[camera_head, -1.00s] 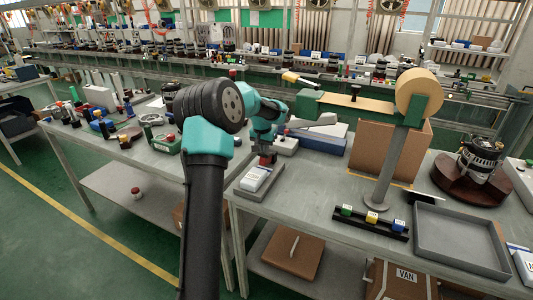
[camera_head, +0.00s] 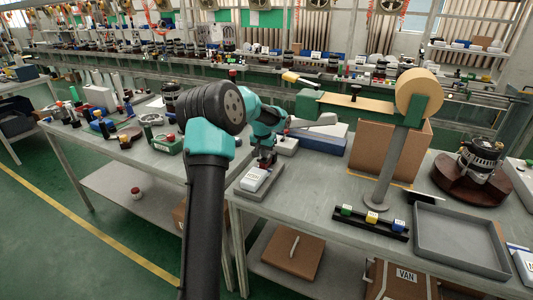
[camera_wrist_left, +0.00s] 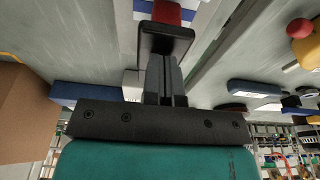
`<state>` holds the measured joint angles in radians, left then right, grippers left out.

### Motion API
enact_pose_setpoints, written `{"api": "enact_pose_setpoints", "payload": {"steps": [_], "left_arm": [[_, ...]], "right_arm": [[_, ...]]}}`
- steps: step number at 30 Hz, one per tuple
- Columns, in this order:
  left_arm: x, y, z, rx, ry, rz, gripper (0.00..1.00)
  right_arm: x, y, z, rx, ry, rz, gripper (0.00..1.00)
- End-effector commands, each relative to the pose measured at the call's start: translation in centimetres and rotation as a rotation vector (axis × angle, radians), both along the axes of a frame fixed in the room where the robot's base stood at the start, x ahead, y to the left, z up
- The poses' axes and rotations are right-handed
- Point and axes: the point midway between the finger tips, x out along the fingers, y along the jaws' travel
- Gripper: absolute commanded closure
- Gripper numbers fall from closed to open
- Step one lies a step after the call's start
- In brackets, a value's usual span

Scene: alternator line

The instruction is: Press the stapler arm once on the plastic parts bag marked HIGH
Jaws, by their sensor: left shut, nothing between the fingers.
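My left gripper (camera_head: 268,152) is small and partly hidden by its own wrist in the head view. It points down at the rear end of a grey base (camera_head: 262,192) on the near table. In the left wrist view my left gripper (camera_wrist_left: 166,62) is shut and empty. Its tips are at a black part with a red block (camera_wrist_left: 168,12), which looks like the stapler arm; I cannot tell whether they touch it. A white labelled packet (camera_head: 254,179) lies on the grey base, just in front of the gripper. Its label is too small to read. My right gripper is out of view.
A blue box with a white top (camera_head: 322,142) stands behind the gripper. To the right are a tape stand (camera_head: 384,170), a black rack with coloured blocks (camera_head: 371,219) and an empty grey tray (camera_head: 455,240). A gap separates this table from the left one.

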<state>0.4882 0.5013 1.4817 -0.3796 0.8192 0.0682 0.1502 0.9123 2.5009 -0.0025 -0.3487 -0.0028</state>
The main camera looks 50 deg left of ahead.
Motion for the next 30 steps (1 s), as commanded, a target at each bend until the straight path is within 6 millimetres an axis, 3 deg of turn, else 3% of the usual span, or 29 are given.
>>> {"api": "enact_pose_setpoints", "payload": {"steps": [11, 30], "left_arm": [[0.0, 0.0, -0.1, -0.002, 0.002, 0.000, 1.00], [0.0, 0.0, 3.7, 0.000, 0.001, 0.000, 1.00]], "right_arm": [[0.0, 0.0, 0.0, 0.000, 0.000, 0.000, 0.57], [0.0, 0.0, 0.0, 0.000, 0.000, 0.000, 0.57]]}}
